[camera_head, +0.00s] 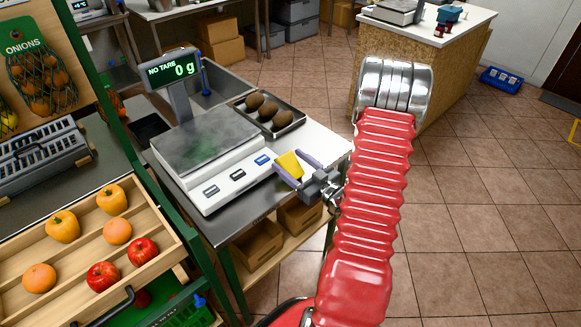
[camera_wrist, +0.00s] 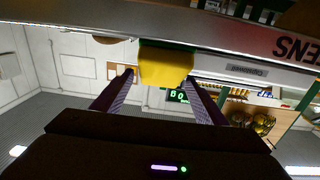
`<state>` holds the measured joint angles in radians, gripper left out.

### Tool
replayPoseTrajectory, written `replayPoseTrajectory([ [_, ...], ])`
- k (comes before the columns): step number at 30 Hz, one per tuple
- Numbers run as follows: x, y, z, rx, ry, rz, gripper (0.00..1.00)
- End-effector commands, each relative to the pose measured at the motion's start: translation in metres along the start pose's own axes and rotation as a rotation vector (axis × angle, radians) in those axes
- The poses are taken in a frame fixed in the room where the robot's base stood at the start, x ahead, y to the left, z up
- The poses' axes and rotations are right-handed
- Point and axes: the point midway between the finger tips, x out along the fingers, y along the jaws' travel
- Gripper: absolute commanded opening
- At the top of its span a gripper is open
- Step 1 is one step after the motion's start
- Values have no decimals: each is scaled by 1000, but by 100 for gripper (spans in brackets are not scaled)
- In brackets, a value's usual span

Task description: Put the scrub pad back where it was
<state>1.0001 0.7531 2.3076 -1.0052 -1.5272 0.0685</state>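The scrub pad, a yellow block (camera_head: 289,165) with a green side, is between the fingertips of my gripper (camera_head: 290,168). It is held up at the front right of the scale, over or near the counter's edge. In the wrist view the yellow pad (camera_wrist: 165,66) sits between both purple fingers, with a green strip along its top. The fingers appear closed on its sides. The scale (camera_head: 207,143) has a grey pan with a dull, greenish smudge or reflection, and its display reads 0 g.
A dark tray (camera_head: 298,119) of brown round produce stands on the counter (camera_head: 322,143) behind the pad. A wooden crate (camera_head: 70,262) of peppers, apples and oranges is at left. A free-standing counter (camera_head: 460,35) is at the back, with open tiled floor at right.

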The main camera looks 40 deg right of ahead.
Motion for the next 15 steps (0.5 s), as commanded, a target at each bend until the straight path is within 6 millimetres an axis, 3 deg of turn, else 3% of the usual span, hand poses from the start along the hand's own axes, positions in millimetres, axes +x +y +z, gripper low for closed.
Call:
replayPoseTrajectory([
  [15, 0, 0, 0, 0, 0, 0, 30],
])
